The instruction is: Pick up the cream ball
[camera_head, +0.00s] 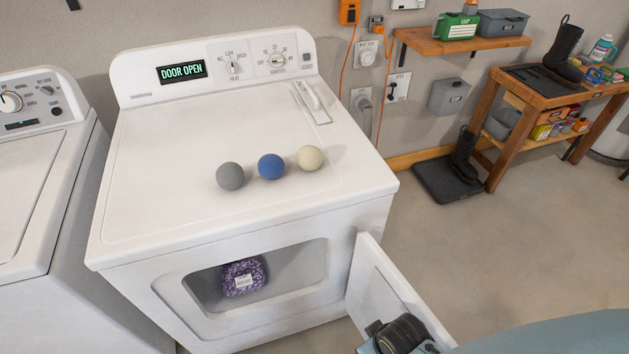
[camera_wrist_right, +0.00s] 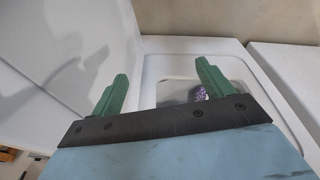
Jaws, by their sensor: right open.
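The cream ball (camera_head: 311,158) rests on top of the white dryer (camera_head: 180,215), at the right end of a row of balls. A blue ball (camera_head: 271,167) is just left of it, and a grey ball (camera_head: 230,176) is further left. My right arm comes in at the lower right of the head view, low by the open dryer door. My right gripper (camera_wrist_right: 158,88) shows in the right wrist view with its green fingers wide apart and nothing between them, facing the dryer's front opening. The cream ball is not in the wrist view. My left gripper is not in view.
The dryer door (camera_head: 385,290) hangs open to the right. A purple bundle (camera_head: 243,277) lies inside the drum and also shows in the wrist view (camera_wrist_right: 199,93). A washer (camera_head: 40,180) stands at left. A wooden bench (camera_head: 545,95) is at the back right. The dryer top is otherwise mostly clear.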

